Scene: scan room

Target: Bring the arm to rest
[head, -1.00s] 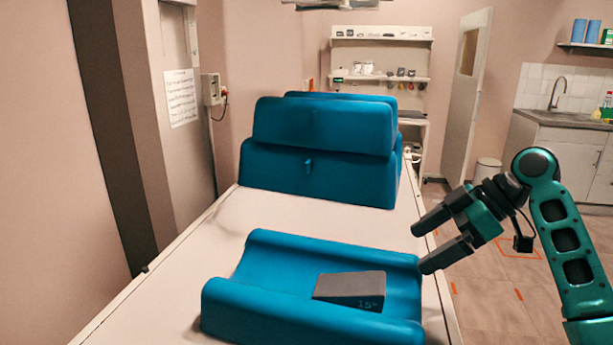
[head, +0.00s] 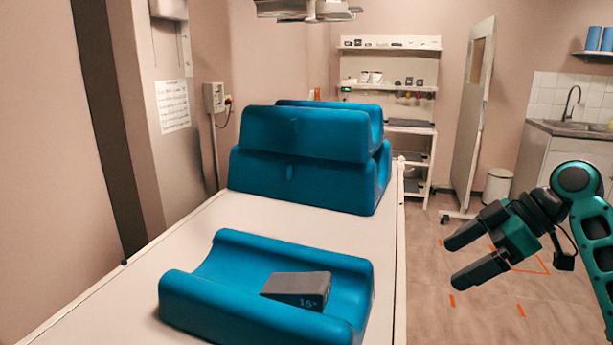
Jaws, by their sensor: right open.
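My right gripper (head: 468,262) is at the right of the head view. Its two dark fingers are apart and point left, with nothing between them. It hangs over the floor, just off the right edge of the white table (head: 150,262). A grey wedge marked 15° (head: 297,287) rests in the blue curved cushion (head: 205,300) on the near part of the table. The gripper is clear of both. My left gripper does not show.
Two blue cushions are stacked (head: 305,133) at the table's far end. A shelf unit (head: 390,84) stands behind them. A white bin (head: 497,186) and a sink cabinet (head: 560,145) are at the back right.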

